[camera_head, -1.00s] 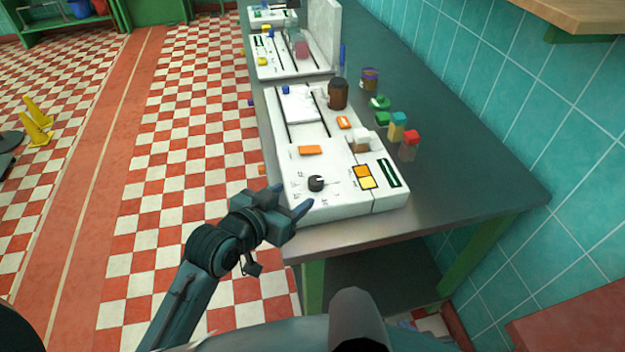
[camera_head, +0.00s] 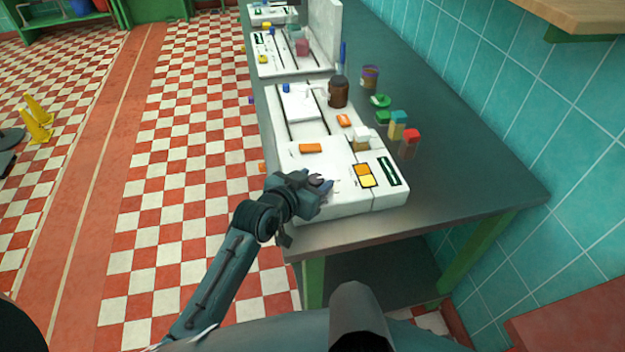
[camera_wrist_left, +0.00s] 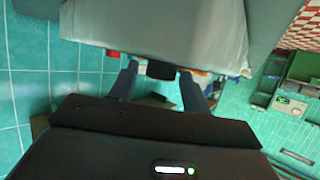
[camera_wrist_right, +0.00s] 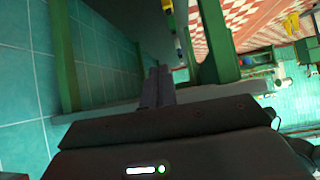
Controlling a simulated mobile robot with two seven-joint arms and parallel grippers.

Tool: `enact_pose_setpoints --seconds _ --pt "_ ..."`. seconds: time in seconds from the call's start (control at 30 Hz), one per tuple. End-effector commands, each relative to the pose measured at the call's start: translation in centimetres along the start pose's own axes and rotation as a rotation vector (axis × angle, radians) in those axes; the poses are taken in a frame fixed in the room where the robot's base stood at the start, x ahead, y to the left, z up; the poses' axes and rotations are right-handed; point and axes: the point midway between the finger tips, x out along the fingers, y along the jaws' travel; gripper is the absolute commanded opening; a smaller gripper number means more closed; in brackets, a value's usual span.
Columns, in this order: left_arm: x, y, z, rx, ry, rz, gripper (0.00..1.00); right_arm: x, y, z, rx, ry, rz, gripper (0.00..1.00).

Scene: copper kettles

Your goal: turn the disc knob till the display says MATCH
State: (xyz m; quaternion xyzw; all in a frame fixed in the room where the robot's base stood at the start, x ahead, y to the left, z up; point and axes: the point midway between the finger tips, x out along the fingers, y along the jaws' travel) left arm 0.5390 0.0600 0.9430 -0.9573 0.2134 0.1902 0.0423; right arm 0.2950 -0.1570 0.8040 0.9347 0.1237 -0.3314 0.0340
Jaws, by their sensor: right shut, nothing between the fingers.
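The disc knob, dark, shows in the left wrist view (camera_wrist_left: 160,70) between the two fingers of my left gripper (camera_wrist_left: 160,88), with a gap on each side. In the head view my left gripper (camera_head: 322,187) is at the near left corner of the white panel (camera_head: 345,203) and largely hides the knob. Its fingers are apart. Orange and yellow squares (camera_head: 365,175) and a dark narrow strip in a green frame (camera_head: 389,171) sit right of the knob; I cannot read any text. My right gripper (camera_wrist_right: 158,86) is shut and empty, low beside a green table leg.
The grey bench (camera_head: 450,185) carries a brown jar (camera_head: 338,92), coloured blocks (camera_head: 398,124) and more white panels (camera_head: 290,50) farther back. A teal tiled wall (camera_head: 540,130) closes the right side. The checkered floor at left is open.

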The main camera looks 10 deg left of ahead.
Motion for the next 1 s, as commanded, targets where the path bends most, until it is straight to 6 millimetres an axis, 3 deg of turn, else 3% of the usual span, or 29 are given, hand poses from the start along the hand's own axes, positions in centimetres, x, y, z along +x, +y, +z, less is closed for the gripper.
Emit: enact_pose_setpoints --seconds 0.47,0.77,1.0 --pt "0.0 0.0 0.0 0.0 -0.001 0.0 0.1 0.0 0.0 0.0 0.0 -0.001 -0.001 0.0" --pt "0.0 -0.2 0.1 0.022 0.0 0.043 0.1 0.3 0.0 0.4 0.002 0.001 -0.001 0.0" --pt "0.2 -0.7 0.5 0.085 -0.003 0.177 0.09 1.2 -0.1 0.9 0.016 0.025 0.0 0.0"
